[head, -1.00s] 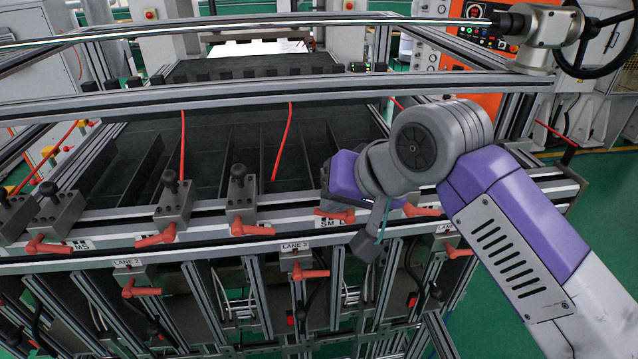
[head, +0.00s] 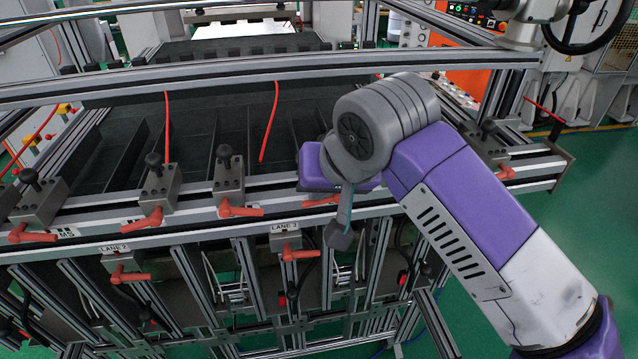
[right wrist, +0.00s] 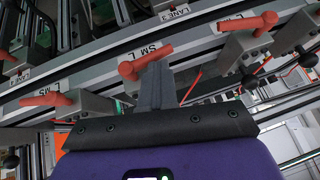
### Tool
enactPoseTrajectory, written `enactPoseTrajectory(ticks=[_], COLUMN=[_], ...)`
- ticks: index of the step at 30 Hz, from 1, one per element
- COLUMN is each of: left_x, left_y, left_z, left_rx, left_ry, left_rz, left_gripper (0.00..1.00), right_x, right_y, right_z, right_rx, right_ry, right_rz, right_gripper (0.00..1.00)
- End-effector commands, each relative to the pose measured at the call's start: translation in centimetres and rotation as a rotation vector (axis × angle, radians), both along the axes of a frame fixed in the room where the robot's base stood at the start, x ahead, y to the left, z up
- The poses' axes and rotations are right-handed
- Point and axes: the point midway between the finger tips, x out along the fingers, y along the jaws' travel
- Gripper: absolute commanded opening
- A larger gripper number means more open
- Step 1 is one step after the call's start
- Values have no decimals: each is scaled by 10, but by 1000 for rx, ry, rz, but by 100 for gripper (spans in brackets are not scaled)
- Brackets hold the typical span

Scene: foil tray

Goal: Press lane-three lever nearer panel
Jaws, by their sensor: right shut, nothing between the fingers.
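The LANE 3 label (head: 285,228) sits on the front frame in the head view, with a red lever (head: 300,254) just below it. Above, on the upper rail, another red lever (head: 320,201) shows partly under my right gripper's purple body (head: 318,172); my fingers are hidden there. In the right wrist view my right gripper's fingers (right wrist: 156,72) are shut and empty. Their tips overlap the red lever by the SM L label (right wrist: 143,62); I cannot tell whether they touch. The LANE 3 label (right wrist: 172,12) is beyond it. My left gripper is out of view.
Other red levers stand along the upper rail (head: 240,210) and under the LANE 2 label (head: 130,276). Black-knobbed blocks (head: 228,172) line the rail left of my gripper. Red rods (head: 269,125) hang over the dark bed behind. A horizontal frame bar (head: 200,83) crosses above.

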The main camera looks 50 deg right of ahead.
Motion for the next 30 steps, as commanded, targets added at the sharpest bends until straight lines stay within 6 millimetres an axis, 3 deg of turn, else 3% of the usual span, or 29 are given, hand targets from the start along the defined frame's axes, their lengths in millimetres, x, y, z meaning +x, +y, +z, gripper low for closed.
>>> enactPoseTrajectory(ticks=[14, 24, 30], left_x=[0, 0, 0], left_y=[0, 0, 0], left_z=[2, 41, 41], left_rx=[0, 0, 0], left_ry=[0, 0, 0], left_rz=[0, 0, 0], left_gripper=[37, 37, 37], right_x=[-1, 7, -9], right_y=[-3, 1, 23], right_z=[3, 43, 78], right_rx=[-1, 0, -2], right_ry=[1, 0, -5], right_rz=[-1, 5, 5], right_gripper=[0, 0, 0])
